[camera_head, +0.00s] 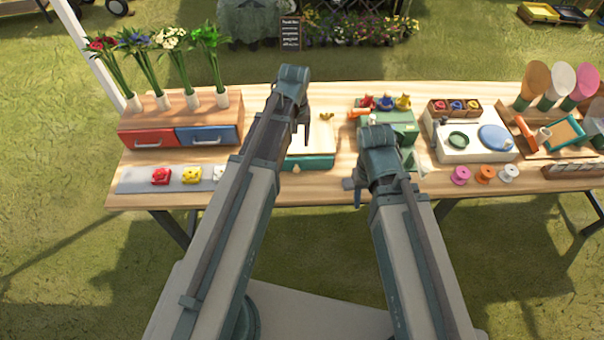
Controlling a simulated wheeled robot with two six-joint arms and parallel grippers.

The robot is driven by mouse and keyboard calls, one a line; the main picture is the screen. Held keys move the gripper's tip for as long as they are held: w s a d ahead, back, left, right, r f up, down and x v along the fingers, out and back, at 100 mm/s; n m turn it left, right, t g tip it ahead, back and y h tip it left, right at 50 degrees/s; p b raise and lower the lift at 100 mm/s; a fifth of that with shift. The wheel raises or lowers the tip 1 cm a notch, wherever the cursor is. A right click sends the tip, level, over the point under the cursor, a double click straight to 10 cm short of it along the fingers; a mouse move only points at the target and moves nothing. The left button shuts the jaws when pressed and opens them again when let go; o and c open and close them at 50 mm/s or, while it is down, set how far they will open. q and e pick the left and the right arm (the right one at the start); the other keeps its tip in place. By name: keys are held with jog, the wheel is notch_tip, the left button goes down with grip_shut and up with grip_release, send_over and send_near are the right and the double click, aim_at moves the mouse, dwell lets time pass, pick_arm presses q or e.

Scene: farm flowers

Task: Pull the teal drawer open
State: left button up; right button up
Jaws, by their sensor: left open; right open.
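The teal drawer front (318,163) shows at the table's front edge, partly hidden by my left arm. It has a small pale knob (296,168) and sits at the front of a cream-topped unit (318,133). I cannot tell whether the drawer stands out from the unit at all. My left gripper (302,132) is open and empty, above the unit and behind the knob in the picture. My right gripper (384,188) is open and empty near the table's front edge, right of the drawer and apart from it. My arm hides much of it.
A wooden unit with red (154,138) and blue (207,135) drawers holds flowers at the left. A grey strip (135,181) with small flower heads lies before it. A green box (403,127), a white station (470,150) and ribbon spools (484,174) stand at the right.

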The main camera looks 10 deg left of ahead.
aim_at(296, 168)
pick_arm(q)
notch_tip(296, 168, down, 14)
jog(key=b, duration=1.4)
grip_shut()
dwell(0.9)
